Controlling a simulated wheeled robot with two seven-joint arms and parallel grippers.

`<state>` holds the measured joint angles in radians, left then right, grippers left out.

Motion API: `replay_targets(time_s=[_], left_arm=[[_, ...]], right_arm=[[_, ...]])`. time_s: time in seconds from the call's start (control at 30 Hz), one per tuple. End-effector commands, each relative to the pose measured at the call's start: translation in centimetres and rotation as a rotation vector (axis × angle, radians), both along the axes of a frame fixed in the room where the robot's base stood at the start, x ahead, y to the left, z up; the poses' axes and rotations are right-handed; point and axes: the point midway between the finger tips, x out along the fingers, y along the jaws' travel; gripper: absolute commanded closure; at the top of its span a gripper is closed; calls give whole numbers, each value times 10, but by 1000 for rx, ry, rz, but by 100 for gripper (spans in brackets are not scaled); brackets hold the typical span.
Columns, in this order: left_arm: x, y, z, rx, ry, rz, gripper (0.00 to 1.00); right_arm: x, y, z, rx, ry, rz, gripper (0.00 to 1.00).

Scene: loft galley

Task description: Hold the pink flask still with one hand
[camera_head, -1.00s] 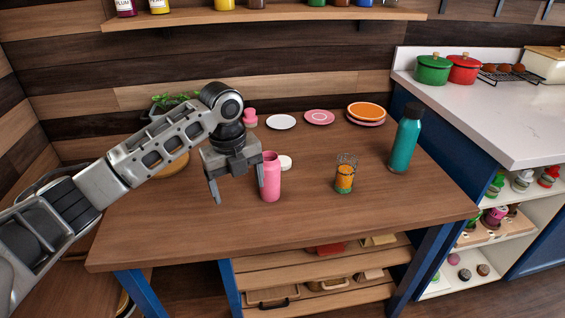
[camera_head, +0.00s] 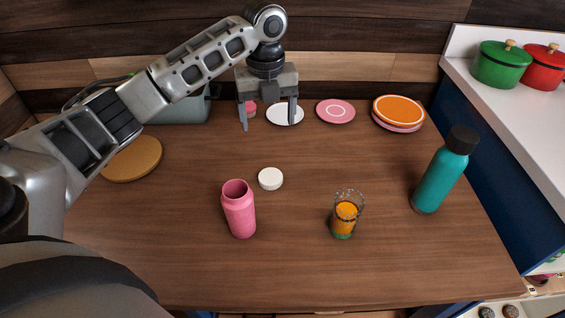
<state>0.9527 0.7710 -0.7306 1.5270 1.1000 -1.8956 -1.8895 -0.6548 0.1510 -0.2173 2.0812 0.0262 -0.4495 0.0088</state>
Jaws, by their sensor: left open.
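The pink flask (camera_head: 240,212) stands upright and uncapped on the wooden table, left of centre, its dark mouth facing up. My left gripper (camera_head: 269,122) is open and empty. It points down toward the back of the table, beyond the flask and apart from it. A white round cap (camera_head: 270,179) lies on the table just behind and right of the flask. My right gripper is not in view.
A glass with orange contents (camera_head: 345,216) and a teal bottle with black cap (camera_head: 441,174) stand right of the flask. White (camera_head: 285,113), pink (camera_head: 336,111) and orange (camera_head: 399,110) plates lie at the back. A round wooden board (camera_head: 132,159) lies left. The table's front is clear.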

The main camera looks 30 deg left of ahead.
Motion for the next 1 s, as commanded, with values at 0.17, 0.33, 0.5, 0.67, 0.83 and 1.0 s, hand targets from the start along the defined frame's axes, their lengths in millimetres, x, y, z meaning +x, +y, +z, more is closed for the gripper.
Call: replay_targets(time_s=[0.17,0.33,0.5,0.67,0.83,1.0], left_arm=[[0,0,0,0,0,0,21],[-1,0,-11,0,4,1,21],[-1,0,-45,0,6,2,21],[-2,0,-79,0,6,0,21],[-1,-1,-102,0,1,1,21],[-1,-1,-108,0,0,0,21]], right_arm=[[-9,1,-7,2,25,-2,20],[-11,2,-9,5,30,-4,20],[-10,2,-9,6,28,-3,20],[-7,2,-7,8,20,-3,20],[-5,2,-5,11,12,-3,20],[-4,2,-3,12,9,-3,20]])
